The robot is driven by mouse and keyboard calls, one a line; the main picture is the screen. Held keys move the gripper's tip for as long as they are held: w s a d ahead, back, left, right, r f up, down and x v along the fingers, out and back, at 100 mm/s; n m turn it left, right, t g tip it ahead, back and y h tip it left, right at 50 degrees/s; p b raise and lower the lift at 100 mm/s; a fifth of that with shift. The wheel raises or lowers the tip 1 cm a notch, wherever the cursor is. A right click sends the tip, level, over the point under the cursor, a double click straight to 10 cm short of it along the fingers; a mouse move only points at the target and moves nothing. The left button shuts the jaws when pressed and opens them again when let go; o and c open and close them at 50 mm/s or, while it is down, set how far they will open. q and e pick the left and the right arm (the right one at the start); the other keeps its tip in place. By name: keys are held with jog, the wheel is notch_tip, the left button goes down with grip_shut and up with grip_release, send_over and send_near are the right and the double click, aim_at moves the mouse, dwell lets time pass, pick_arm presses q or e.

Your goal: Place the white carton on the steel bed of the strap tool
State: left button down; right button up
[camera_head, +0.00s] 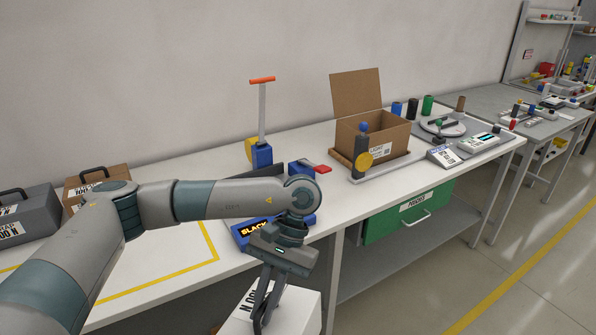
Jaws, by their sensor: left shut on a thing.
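The white carton (301,310) is at the bottom centre, in front of the bench, with black print on it; its lower part is cut off by the frame. My left gripper (260,322) comes down over it and is shut on it; the exact contact is partly hidden. The strap tool on the bench shows a blue base (262,156) with an upright orange-topped lever (262,100), and a blue block with a red handle (308,168). A blue panel reading SLACK (248,233) lies nearer. My left forearm crosses in front of the tool, and I cannot make out its steel bed clearly. My right gripper is not in view.
An open cardboard box (372,137) stands further right on the white bench (420,180). A green drawer (408,215) hangs beneath. Grey (28,212) and brown (88,183) cases stand at left. Yellow tape (150,279) marks a bare bench area.

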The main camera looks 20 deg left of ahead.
pick_arm(q)
jog(key=s+f, duration=0.1)
jog(key=f, duration=0.2)
jog(key=s+f, duration=0.1)
jog(key=f, duration=0.3)
jog(key=s+f, duration=0.1)
jog(key=f, duration=0.2)
jog(key=shift+a+f, duration=0.15)
jog(key=shift+f, duration=0.05)
